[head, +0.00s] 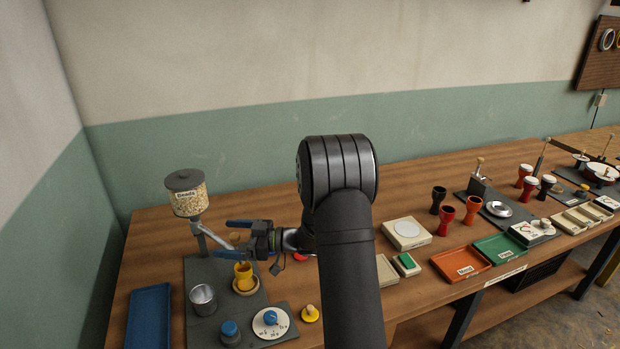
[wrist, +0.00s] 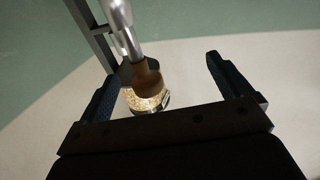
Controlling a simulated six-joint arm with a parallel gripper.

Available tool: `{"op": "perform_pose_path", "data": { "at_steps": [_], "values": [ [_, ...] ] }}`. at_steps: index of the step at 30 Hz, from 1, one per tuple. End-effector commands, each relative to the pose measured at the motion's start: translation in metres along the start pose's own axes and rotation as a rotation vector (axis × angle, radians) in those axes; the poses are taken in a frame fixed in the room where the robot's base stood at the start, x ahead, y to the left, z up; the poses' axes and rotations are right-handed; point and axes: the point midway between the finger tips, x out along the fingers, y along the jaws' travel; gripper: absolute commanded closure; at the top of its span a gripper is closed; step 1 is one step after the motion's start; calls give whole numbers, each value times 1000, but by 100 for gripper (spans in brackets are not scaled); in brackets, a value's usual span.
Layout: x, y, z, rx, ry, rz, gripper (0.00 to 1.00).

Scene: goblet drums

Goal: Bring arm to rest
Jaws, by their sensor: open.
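My gripper (head: 230,238) is at the left of the bench, with its two dark blue fingers apart and nothing seen between them in the head view. It is beside the sloping metal chute of the bead dispenser (head: 187,198) and above and close to a yellow cup (head: 243,272) on a round coaster. In the wrist view my gripper (wrist: 160,68) shows its fingers wide apart. The metal chute (wrist: 118,18) and the bead-filled hopper (wrist: 147,97) appear between them; whether anything touches is unclear. My dark arm hides the middle of the bench.
A metal cup (head: 203,299), a blue-knobbed jar (head: 230,332) and a dial (head: 270,322) stand near the cup. A blue tray (head: 149,315) lies at far left. Orange (head: 460,263) and green (head: 500,248) trays and several goblet drums are to the right. The space above the bench is open.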

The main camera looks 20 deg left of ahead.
Motion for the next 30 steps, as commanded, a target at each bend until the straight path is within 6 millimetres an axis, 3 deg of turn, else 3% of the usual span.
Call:
{"op": "perform_pose_path", "data": {
  "at_steps": [7,14,23,30],
  "values": [
    [13,8,-13,12,-24,91,0],
    [34,26,-49,127,-90,423,0],
    [20,11,-73,442,-165,850,0],
    [12,21,-81,502,-315,1039,0]
  ]
}}
